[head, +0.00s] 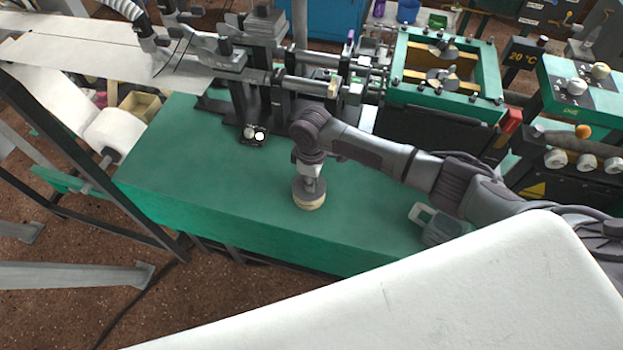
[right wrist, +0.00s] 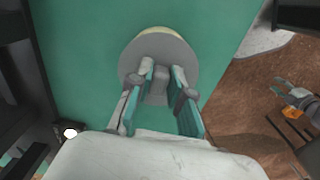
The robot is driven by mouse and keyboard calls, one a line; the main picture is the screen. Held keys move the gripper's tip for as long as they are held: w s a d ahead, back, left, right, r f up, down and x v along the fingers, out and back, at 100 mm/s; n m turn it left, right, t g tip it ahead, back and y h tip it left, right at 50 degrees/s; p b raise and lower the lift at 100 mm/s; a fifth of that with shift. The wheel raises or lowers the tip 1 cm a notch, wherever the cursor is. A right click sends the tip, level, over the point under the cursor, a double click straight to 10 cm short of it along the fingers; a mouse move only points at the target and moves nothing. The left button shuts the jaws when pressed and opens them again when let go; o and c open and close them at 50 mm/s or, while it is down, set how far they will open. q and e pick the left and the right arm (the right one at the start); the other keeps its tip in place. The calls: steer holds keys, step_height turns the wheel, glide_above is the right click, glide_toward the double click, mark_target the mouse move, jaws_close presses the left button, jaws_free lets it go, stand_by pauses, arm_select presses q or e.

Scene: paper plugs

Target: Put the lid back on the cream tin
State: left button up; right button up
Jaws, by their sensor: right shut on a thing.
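The cream tin (head: 310,206) stands upright on the green bench top, with the grey lid (head: 309,189) directly over it. Only a cream strip of the tin shows below the lid. In the right wrist view the lid is a round grey disc (right wrist: 137,62) with a pale cream edge of the tin (right wrist: 158,30) behind it. My right gripper (head: 310,171) points down and is shut on the lid's knob, its teal pads on both sides. I cannot tell whether the lid is fully seated. A small teal-tipped gripper, apparently my left (right wrist: 281,86), shows over the floor; its jaws are unclear.
The green bench (head: 220,190) is clear around the tin. A grey handled object (head: 432,224) lies at right, partly under my arm. Dark machinery (head: 285,100) stands behind the tin, with a green-framed press (head: 400,90) at back right. The bench's front edge is close.

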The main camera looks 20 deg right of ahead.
steer(key=o, duration=1.2)
steer(key=shift+o, duration=0.2)
steer(key=shift+r, duration=0.1)
steer(key=shift+r+p, duration=3.45)
steer(key=shift+p, duration=0.45)
jaws_close()
